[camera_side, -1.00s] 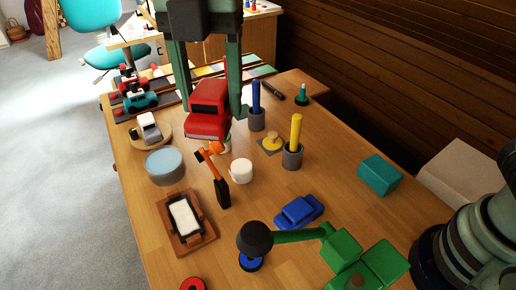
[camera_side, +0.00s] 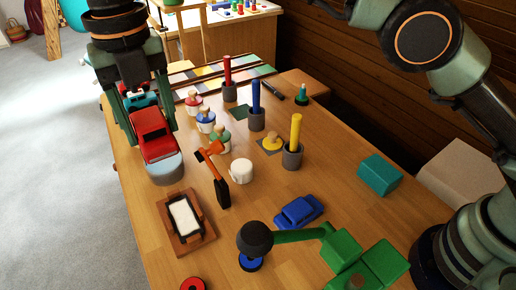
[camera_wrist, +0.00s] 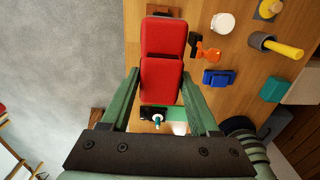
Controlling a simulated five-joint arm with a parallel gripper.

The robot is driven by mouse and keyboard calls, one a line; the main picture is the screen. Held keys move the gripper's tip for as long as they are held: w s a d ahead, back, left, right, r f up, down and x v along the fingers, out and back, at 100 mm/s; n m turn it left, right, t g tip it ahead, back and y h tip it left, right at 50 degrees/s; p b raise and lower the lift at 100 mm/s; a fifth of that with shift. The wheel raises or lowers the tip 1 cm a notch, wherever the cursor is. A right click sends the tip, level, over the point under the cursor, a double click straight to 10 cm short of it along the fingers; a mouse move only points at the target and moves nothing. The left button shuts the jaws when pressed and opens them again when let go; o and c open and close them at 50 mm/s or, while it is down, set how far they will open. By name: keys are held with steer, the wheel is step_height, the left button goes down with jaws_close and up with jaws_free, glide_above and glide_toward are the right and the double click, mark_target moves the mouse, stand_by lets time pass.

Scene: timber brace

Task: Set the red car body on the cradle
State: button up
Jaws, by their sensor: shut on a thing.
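The red car body (camera_side: 153,133) is held between the fingers of my gripper (camera_side: 142,125), in the air at the left side of the table. Its front end overlaps the pale blue round tub in the side view. In the wrist view the red car body (camera_wrist: 161,72) fills the middle, with my gripper's fingers (camera_wrist: 162,95) along its sides. A brown wooden frame with dark inner corners and a white middle (camera_side: 186,219), which looks like the cradle, lies nearer the camera, clear of the car body. I cannot tell the car body's exact height.
The pale blue tub (camera_side: 165,170) is just in front of the car body. A blue car (camera_side: 298,212), black-headed lamp (camera_side: 255,238) and pen cups (camera_side: 292,156) are further right.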

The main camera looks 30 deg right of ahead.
step_height(320, 180, down, 22)
steer(key=shift+r, duration=0.1)
stand_by(1.1)
steer(key=o, duration=1.5)
steer(key=shift+r, duration=3.6)
